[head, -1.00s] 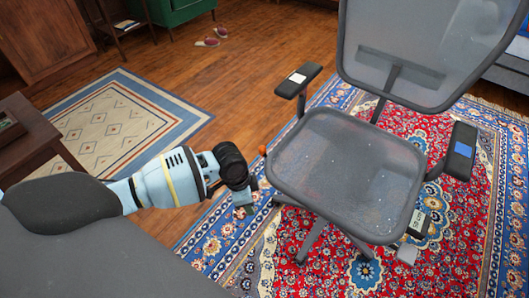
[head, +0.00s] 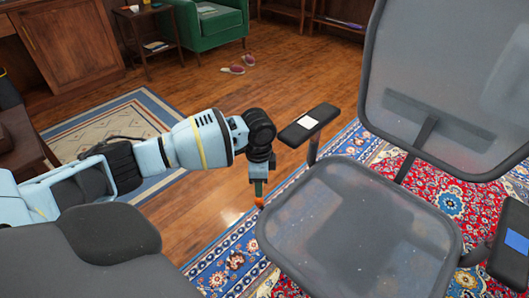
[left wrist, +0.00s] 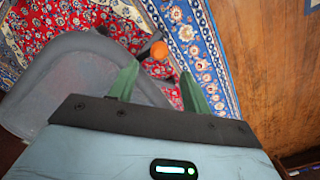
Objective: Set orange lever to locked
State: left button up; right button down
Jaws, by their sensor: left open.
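The orange lever (head: 259,202) is a small round knob at the left edge of the grey mesh chair's seat (head: 350,225). It also shows in the left wrist view (left wrist: 159,50), on a dark stalk coming from under the seat. My left gripper (head: 259,192) points down right at the knob in the head view. In the left wrist view its two green fingers (left wrist: 158,82) are apart, with the knob just beyond and between their tips. I cannot tell whether they touch it. My right gripper is not in view.
The chair's left armrest (head: 310,124), with a white label, stands close to my left wrist. The right armrest (head: 512,240) has a blue label. A patterned red and blue rug (head: 210,268) lies under the chair. A green armchair (head: 210,28) and slippers (head: 233,70) are farther back.

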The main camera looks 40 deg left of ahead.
pick_arm(q)
jog(key=shift+s+f, duration=0.2)
jog(key=shift+f, duration=0.3)
notch_tip(320, 180, down, 5)
jog(key=shift+f+b, duration=0.1)
jog(key=shift+b, duration=1.1)
jog(key=shift+f, duration=0.65)
jog(key=shift+f+b, duration=0.15)
jog(key=shift+b, duration=0.15)
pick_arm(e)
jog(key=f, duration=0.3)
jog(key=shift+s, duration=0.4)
pick_arm(q)
jog(key=c, duration=0.7)
grip_shut()
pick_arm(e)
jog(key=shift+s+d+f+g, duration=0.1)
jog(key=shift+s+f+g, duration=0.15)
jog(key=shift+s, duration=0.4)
